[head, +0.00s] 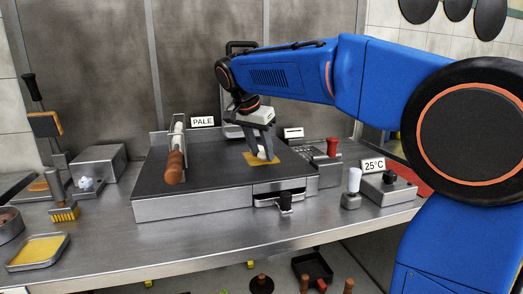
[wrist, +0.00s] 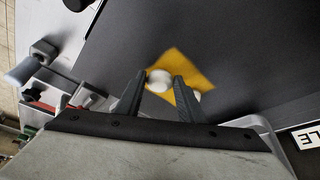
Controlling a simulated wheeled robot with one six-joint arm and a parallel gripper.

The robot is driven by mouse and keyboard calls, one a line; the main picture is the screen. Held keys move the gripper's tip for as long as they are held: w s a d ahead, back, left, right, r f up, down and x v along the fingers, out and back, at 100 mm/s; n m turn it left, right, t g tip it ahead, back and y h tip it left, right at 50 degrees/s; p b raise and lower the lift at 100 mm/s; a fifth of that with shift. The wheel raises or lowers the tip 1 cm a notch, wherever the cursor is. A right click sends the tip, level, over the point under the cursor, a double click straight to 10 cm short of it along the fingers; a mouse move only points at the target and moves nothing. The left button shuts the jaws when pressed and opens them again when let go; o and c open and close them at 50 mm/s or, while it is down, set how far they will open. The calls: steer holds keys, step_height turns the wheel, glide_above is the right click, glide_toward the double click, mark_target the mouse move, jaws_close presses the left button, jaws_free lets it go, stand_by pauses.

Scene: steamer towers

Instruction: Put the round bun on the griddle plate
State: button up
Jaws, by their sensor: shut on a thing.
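The round bun (wrist: 158,80) is small and white and sits between my gripper's two fingers. It shows in the head view (head: 262,154) as a pale spot between the fingertips. My gripper (head: 262,157) points down over the right part of the dark griddle plate (head: 212,162), its fingers shut on the bun. In the wrist view my gripper (wrist: 162,85) has its fingertips at the bun. A yellow square (head: 250,160) lies beneath the bun on the plate; it also shows in the wrist view (wrist: 195,72). Whether the bun touches the square I cannot tell.
A roller with a brown handle (head: 175,165) lies at the plate's left, near a PALE sign (head: 203,122). A red-knobbed box (head: 328,160) and a 25°C sign (head: 374,165) stand at the right. A yellow-filled tray (head: 38,250) is front left. The plate's middle is clear.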

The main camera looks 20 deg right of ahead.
steer(key=shift+f, duration=0.4)
steer(key=o, duration=1.1)
steer(key=shift+r, duration=0.1)
steer(key=v, duration=1.7)
steer(key=shift+r, duration=0.1)
